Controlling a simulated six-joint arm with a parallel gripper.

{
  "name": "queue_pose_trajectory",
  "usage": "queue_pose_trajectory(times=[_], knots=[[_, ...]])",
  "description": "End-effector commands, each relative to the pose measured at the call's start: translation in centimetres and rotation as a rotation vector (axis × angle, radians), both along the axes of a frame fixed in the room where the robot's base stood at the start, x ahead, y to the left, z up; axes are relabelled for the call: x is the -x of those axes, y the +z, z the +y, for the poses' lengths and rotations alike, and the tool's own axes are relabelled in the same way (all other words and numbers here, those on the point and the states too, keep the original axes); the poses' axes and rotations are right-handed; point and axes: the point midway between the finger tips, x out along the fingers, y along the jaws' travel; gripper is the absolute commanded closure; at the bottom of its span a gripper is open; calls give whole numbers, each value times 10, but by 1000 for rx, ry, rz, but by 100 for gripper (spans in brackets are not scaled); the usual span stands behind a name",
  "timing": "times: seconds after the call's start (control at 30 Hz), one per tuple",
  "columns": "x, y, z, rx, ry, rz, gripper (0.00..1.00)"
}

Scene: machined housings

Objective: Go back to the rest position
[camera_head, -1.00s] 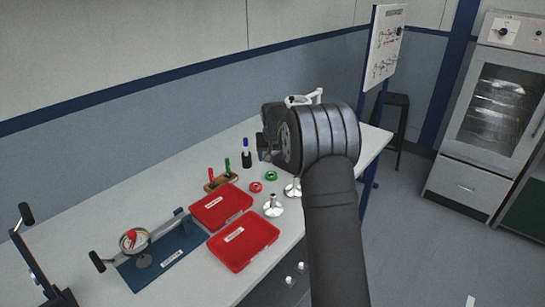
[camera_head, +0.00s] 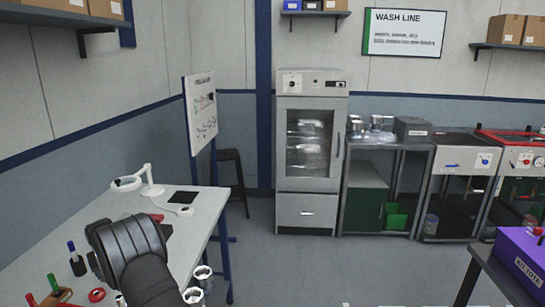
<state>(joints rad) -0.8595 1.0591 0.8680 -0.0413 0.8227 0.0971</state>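My arm's dark, ribbed wrist (camera_head: 130,243) is at the lower left, over the near part of the white workbench (camera_head: 200,222). My gripper is at the wrist's far side, mostly hidden behind it. Its fingers cannot be made out, so I cannot tell whether it is open or shut or holds anything. Two silvery metal parts (camera_head: 203,277) show just right of my arm, near the bench's front edge.
A white magnifier lamp (camera_head: 150,182) and a dark pad (camera_head: 183,197) are at the bench's far end. An oven cabinet (camera_head: 310,150) stands behind. A purple tote (camera_head: 520,258) is right. The middle floor is clear.

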Motion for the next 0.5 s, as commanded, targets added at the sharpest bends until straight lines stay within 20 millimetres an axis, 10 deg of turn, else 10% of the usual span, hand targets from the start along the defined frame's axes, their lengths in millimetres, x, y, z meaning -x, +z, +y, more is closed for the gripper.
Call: queue_pose_trajectory(times=[0.5], knots=[[0, 22, 0, -1, 0, -1, 34]])
